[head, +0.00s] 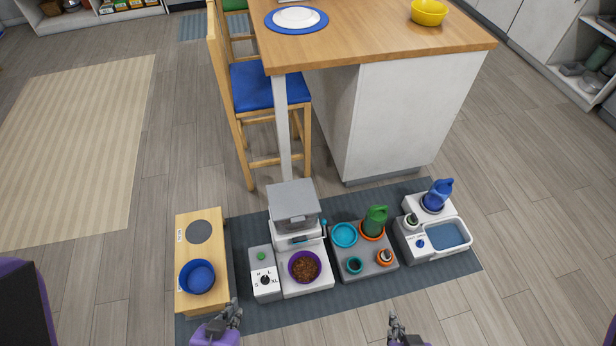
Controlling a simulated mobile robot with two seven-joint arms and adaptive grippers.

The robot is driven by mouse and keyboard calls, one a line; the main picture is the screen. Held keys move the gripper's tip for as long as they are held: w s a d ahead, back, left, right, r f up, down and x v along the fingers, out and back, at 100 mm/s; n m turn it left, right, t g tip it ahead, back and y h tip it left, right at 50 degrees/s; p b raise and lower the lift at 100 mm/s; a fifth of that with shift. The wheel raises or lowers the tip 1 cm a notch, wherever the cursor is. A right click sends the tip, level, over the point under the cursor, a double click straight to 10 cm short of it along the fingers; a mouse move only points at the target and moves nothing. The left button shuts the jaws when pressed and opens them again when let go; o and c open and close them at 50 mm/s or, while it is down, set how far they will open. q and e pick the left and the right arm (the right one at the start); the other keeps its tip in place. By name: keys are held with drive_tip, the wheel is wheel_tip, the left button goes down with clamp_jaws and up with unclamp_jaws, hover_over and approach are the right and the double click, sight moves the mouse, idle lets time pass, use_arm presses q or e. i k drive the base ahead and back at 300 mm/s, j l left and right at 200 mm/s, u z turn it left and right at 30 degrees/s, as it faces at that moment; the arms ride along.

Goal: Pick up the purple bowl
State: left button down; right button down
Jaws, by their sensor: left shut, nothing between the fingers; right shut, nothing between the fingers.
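The purple bowl (291,274) sits on the white base of a pet feeder (292,207) with a grey hopper, low on a dark mat. It is filled with brown kibble. My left gripper (236,305) is shut and empty, to the lower left of the bowl and apart from it, near the wooden stand. My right gripper (392,318) is shut and empty, at the bottom edge of the picture, to the lower right of the bowl and apart from it. Nothing covers the bowl from above.
Left of the feeder are a dial box (264,286) and a wooden stand (189,235) with a blue bowl (198,276). A wooden counter (390,45) and blue-seated chair (266,86) stand behind.

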sight(303, 267)
drive_tip(key=k+j+u, duration=0.1)
drive_tip(key=k, duration=0.7)
drive_tip(key=i+j+z, duration=0.15)
drive_tip(key=j, duration=0.25)
drive_tip(key=i+j+z, duration=0.15)
drive_tip(key=j, duration=0.25)
drive_tip(key=i+j+z, duration=0.15)
drive_tip(key=j, duration=0.3)
drive_tip(key=i+j+z, duration=0.15)
drive_tip(key=j, duration=0.3)
drive_tip(key=j+z, duration=0.2)
drive_tip(key=j, duration=0.25)
drive_tip(key=i, duration=0.05)
